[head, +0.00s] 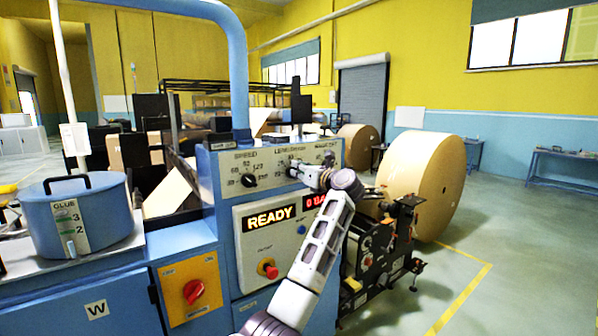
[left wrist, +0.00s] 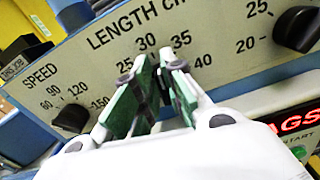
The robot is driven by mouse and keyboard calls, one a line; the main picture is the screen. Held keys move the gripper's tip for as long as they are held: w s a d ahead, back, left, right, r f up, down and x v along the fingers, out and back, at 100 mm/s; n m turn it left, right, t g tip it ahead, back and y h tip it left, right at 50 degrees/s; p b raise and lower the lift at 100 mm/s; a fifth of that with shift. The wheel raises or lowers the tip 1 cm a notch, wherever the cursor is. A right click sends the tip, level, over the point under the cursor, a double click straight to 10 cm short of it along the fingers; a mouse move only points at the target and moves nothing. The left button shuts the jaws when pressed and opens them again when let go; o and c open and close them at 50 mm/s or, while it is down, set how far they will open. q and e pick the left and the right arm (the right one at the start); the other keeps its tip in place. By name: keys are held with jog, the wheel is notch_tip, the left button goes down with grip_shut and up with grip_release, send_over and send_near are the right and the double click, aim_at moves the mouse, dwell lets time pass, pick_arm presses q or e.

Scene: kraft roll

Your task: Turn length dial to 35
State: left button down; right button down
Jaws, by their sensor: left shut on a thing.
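The length dial (left wrist: 164,86) is a dark knob on the grey panel under the "LENGTH CM" label in the left wrist view. The numbers 25, 30, 35 and 40 stand around it. My left gripper (left wrist: 163,72) is shut on it, with a green-padded finger on either side. The fingers hide most of the knob, so I cannot tell which number it points to. In the head view my left gripper (head: 305,171) reaches the upper panel and covers the dial. My right gripper is not in view.
The black speed dial (head: 249,181) is left of the length dial. Another black dial (left wrist: 297,29) is to its right. A large kraft roll (head: 420,180) stands right of my arm.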

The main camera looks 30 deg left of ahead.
pick_arm(q)
jog(key=shift+w+d+m+p, duration=0.15)
jog(key=shift+m+p, duration=0.15)
jog(key=shift+m, duration=0.5)
jog(key=shift+w+d+f+m+p, duration=0.1)
jog(key=shift+w+m+p, duration=0.1)
jog(key=shift+m+p, duration=1)
jog(key=shift+w+f+m+p, duration=0.15)
jog(key=shift+m+p, duration=0.55)
jog(key=shift+m, duration=0.9)
jog(key=c, duration=1.5)
grip_release()
jog(key=shift+d, duration=0.15)
